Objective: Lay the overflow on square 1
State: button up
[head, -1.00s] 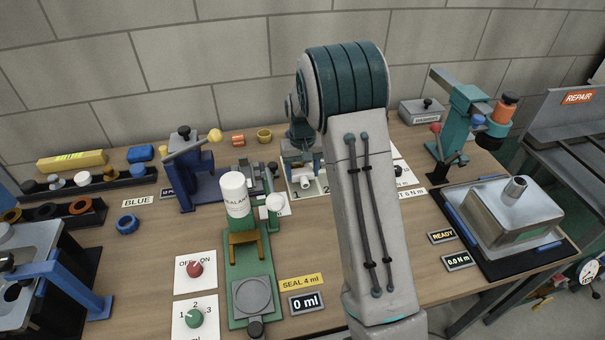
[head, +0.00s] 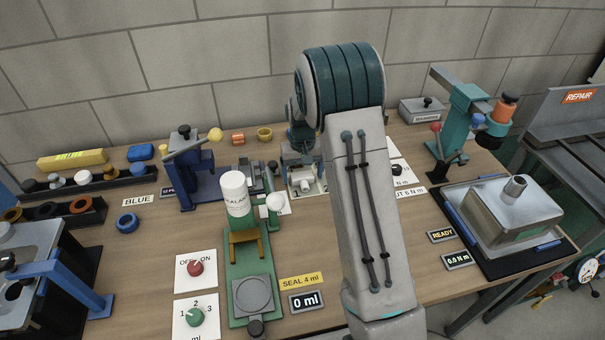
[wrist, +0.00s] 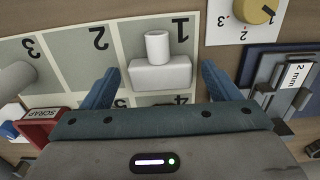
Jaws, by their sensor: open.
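A pale grey block with a short round stub, which I take for the overflow (wrist: 160,75), lies on the square marked 1 (wrist: 207,52) in the wrist view. It reaches toward the square's lower edge. My gripper (wrist: 160,70) is open around it, with one blue finger on each side and a narrow gap at both sides. In the head view my gripper (head: 302,163) is low over the numbered board (head: 318,196), partly hidden by my own arm. A pale piece shows just below it there.
Square 2 (wrist: 95,45) looks empty. A sealant stand (head: 240,215) is near the board.

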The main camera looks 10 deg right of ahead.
aim_at(303, 177)
jog(key=s+r, duration=0.3)
jog(key=r, duration=0.5)
jog(key=s+r, duration=0.3)
jog(key=r, duration=0.5)
jog(key=s+r+t, duration=0.1)
jog(key=s+t, duration=0.2)
jog(key=s, duration=2)
jog(key=shift+s, duration=0.4)
jog(key=shift+r, duration=0.1)
jog(key=shift+c, duration=0.3)
